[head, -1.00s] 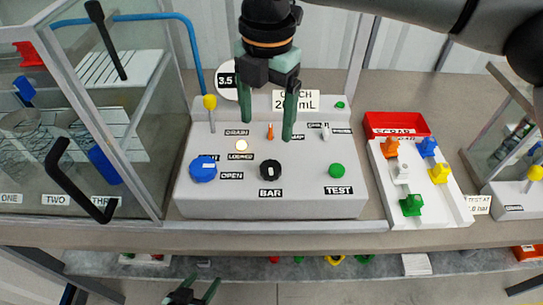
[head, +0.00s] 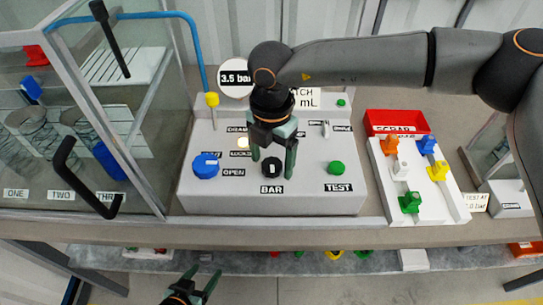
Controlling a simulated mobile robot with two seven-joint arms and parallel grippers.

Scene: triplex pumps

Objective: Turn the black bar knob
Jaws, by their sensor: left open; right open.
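The black bar knob (head: 272,168) sits on the sloped front of the white control panel (head: 310,203), above the "BAR" label (head: 271,189). A light mark shows on its face. My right gripper (head: 273,172) is open, coming down from above, with its green fingers on either side of the knob in the picture. I cannot tell whether the fingers touch it. My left gripper (head: 205,281) is open and empty, low at the bottom of the view, below the bench's front edge.
A blue knob (head: 205,166) and a green knob (head: 336,168) flank the bar knob. A yellow-topped lever (head: 212,100) stands behind. A glass cabinet (head: 85,120) is at left; a white tray of coloured fittings (head: 455,205) and a red bin (head: 395,121) are at right.

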